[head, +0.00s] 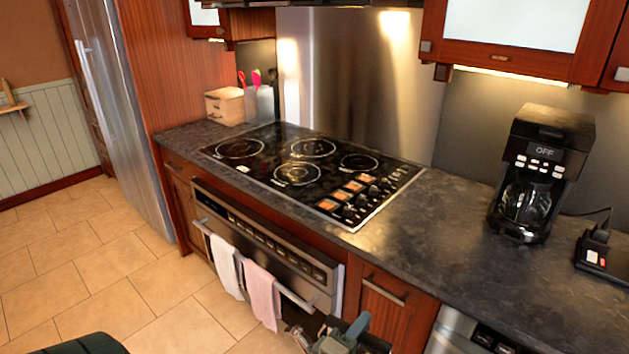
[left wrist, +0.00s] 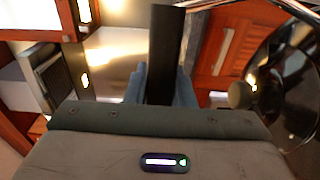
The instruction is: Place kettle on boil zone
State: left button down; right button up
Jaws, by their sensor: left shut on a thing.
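My left gripper (head: 340,338) is at the bottom edge of the head view, in front of the counter and below its top. In the left wrist view its blue-grey fingers (left wrist: 162,88) are shut on an upright black handle. A dark, glossy round body with a knob and metal rim, apparently the kettle (left wrist: 290,85), shows at the right there; most of it is out of frame. The black cooktop (head: 272,150) has several ringed burners, including a front one (head: 298,173). No label shows which is the boil zone. My right gripper is not in view.
A coffee maker (head: 540,172) reading OFF stands on the counter right of the cooktop. The counter (head: 440,215) between them is clear. A wooden box (head: 225,106) stands at the back left. Towels (head: 262,295) hang on the oven handle below. Upper cabinets (head: 520,35) overhang the right side.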

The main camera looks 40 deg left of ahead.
aim_at(309, 147)
jog(key=j, duration=0.4)
jog(key=k+j+z, duration=0.15)
jog(key=j, duration=0.7)
jog(key=k+j+z, duration=0.1)
jog(key=j, duration=0.3)
jog(key=k+j, duration=0.15)
jog(key=j, duration=0.25)
jog(key=k+j+z, duration=0.15)
jog(key=j, duration=0.65)
jog(key=k+j+z, duration=0.1)
jog(key=j, duration=0.25)
jog(key=k+j, duration=0.05)
jog(key=k, duration=0.05)
